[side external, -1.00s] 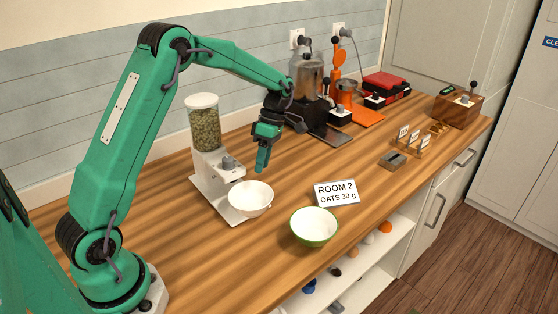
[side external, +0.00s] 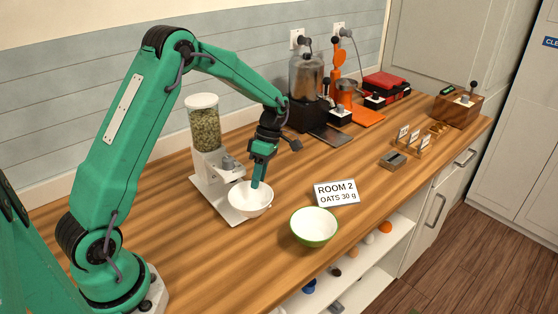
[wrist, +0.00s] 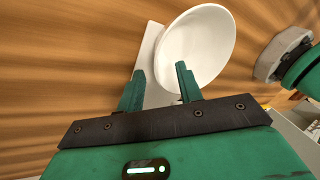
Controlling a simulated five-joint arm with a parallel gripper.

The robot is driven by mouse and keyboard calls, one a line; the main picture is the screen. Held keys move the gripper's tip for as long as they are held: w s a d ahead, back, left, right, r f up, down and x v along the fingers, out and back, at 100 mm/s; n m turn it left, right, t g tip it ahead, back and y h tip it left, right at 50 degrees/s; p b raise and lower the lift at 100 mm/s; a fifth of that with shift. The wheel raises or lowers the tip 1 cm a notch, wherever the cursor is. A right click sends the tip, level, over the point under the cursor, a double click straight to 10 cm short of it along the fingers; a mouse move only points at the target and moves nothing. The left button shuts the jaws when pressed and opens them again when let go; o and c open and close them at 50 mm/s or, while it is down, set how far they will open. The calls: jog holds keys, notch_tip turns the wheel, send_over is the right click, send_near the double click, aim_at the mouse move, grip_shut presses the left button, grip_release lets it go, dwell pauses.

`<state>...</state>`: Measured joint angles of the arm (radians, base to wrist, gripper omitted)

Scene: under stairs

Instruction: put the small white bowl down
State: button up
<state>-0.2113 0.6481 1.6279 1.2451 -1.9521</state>
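The small white bowl (side external: 249,202) stands upright on the white base plate of the dispenser, at its front right edge. It also shows in the wrist view (wrist: 205,45), beyond the fingertips. My gripper (side external: 257,184) points down at the bowl's far rim, with a fingertip overlapping the bowl's opening. In the wrist view my gripper (wrist: 160,78) has its two fingers apart. The right finger overlaps the bowl and the left finger is outside it. I cannot tell whether a finger touches the rim. The bowl looks empty.
The dispenser (side external: 203,130) of green pellets stands just behind the bowl. A green-rimmed bowl (side external: 314,228) and a "ROOM 2 OATS 30 g" card (side external: 337,192) are to the right. A grinder (side external: 306,90) and red boxes (side external: 384,86) stand farther back. The wooden counter in front is clear.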

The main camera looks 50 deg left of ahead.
aim_at(251, 203)
jog(key=shift+x, duration=1.6)
grip_shut()
